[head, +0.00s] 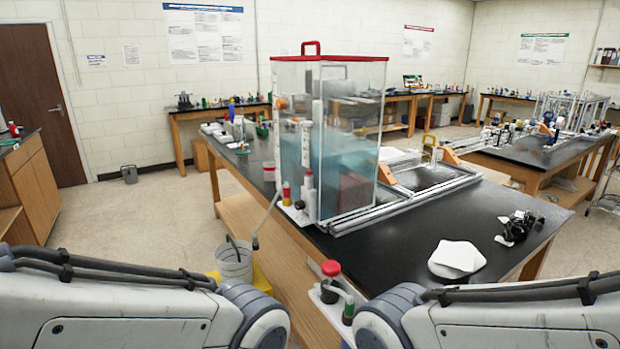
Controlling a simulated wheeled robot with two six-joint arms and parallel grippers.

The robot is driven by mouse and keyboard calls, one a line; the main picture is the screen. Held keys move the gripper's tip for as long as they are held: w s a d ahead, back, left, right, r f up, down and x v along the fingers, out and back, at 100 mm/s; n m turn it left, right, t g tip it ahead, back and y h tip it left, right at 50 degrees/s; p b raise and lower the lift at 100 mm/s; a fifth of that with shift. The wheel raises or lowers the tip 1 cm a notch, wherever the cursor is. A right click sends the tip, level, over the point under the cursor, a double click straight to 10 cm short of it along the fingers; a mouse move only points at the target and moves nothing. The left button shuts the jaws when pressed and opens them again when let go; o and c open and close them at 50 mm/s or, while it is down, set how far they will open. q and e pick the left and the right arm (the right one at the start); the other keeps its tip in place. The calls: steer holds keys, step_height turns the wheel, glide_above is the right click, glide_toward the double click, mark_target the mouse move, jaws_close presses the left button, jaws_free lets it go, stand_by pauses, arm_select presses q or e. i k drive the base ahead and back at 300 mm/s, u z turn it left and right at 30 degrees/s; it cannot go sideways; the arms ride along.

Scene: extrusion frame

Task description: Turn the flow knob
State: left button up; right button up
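A clear tank (345,150) with a red lid and water inside stands on the black-topped bench. Several small knob-like parts show and I cannot tell for sure which is the flow knob. A red round knob (331,268) sits on top of a dark fitting at the bench's near edge, with a pale hose beside it. A smaller red-capped part (286,190) stands at the tank's lower left corner, and an orange round part (282,103) is on the tank's left side. Only my arm links show at the bottom left and right; both grippers are out of view.
A metal bucket (233,260) stands on a yellow base left of the bench. A white slab (457,257) and a black device (519,227) lie on the bench's right part.

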mark_target(300, 204)
steer(key=z, duration=0.05)
steer(key=k, duration=0.45)
steer(key=u, duration=0.7)
steer(key=i, duration=1.15)
steer(key=u, duration=0.3)
